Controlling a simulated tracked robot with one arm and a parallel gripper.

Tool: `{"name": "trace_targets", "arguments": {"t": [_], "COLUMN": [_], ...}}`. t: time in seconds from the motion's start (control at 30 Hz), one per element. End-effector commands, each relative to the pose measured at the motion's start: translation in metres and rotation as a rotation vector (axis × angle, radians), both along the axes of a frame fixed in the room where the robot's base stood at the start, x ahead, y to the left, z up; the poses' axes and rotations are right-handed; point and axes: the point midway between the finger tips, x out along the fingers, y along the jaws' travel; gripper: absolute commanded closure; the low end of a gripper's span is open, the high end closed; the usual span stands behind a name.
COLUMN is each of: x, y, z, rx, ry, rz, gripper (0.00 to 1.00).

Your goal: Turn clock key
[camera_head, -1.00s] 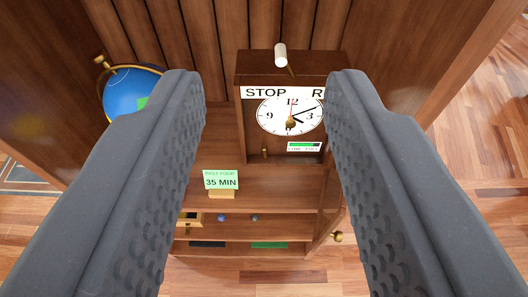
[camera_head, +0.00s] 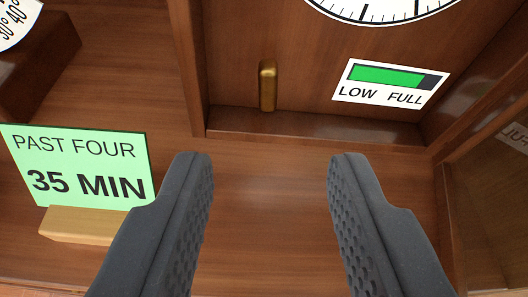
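The lower edge of the white clock face (camera_head: 385,12) shows at the top of the view, with its hands out of frame. A small upright brass piece (camera_head: 267,86) stands against the wooden clock case below it; it may be the clock key, but I cannot tell for certain. A LOW–FULL gauge label (camera_head: 390,84), mostly green, is to its right. My gripper (camera_head: 270,165) is open and empty. Its fingertips appear below the brass piece in the picture, one to each side, apart from it.
A green card (camera_head: 78,165) reading "PAST FOUR 35 MIN" stands in a wooden holder (camera_head: 82,224) left of my gripper. A white numbered dial (camera_head: 18,20) is at the upper left by a dark block (camera_head: 40,65). The shelf (camera_head: 270,220) between my fingers is clear.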

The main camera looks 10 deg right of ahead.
Motion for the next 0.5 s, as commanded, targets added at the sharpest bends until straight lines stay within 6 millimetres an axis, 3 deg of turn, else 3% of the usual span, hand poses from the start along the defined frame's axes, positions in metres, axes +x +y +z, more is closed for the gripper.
{"name": "trace_targets", "arguments": {"t": [0.1,0.27,0.5], "x": [0.001,0.009,0.037], "y": [-0.001,-0.002,-0.003], "z": [-0.014,-0.021,-0.031], "rx": [-0.004,-0.005,-0.004], "ry": [0.003,0.005,0.005], "rz": [-0.001,-0.001,-0.001], "gripper": [0.64,0.64,0.64]}}
